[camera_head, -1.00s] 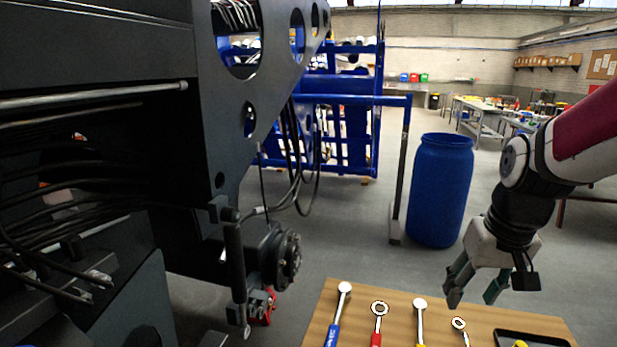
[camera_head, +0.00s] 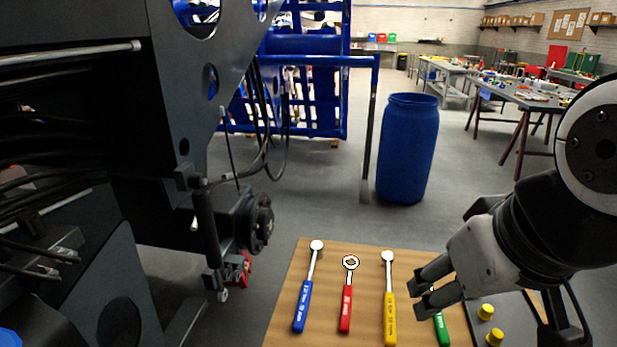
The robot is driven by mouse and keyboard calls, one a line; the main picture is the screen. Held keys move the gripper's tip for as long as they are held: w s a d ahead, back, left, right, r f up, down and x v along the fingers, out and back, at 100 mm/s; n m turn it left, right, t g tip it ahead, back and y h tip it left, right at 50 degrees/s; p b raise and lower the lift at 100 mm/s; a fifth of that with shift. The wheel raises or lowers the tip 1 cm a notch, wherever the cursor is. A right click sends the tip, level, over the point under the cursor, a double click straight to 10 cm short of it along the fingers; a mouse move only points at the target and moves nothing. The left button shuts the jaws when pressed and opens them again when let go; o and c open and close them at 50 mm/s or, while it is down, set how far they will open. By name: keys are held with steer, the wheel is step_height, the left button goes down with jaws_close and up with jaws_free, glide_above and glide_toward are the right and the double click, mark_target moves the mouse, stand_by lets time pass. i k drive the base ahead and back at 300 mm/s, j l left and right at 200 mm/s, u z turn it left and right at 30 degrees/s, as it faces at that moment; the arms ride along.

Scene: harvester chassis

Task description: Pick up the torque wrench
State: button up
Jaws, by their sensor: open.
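Several long-handled wrenches lie side by side on a wooden table (camera_head: 282,310). A blue-handled one (camera_head: 303,305) and a yellow-handled one (camera_head: 390,318) have round ratchet-like heads. A red-handled one (camera_head: 346,308) between them has a ring head. A green-handled tool (camera_head: 442,330) lies to the right, its upper part hidden behind my gripper. I cannot tell from the labels which is the torque wrench. My gripper (camera_head: 422,288) is open and empty, above the table's right half. Its fingers point left, just right of the yellow-handled wrench, apart from it.
A dark tray or mat (camera_head: 508,308) with yellow knobs (camera_head: 486,312) is on the right, partly behind my arm. The dark harvester chassis (camera_head: 105,100) fills the left side. A blue barrel (camera_head: 407,150) stands behind the table.

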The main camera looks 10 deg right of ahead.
mark_target(388, 257)
steer(key=u, duration=2.4)
steer(key=z, duration=2.65)
steer(key=j+u, duration=0.25)
steer(key=j, duration=0.35)
steer(key=i, duration=0.05)
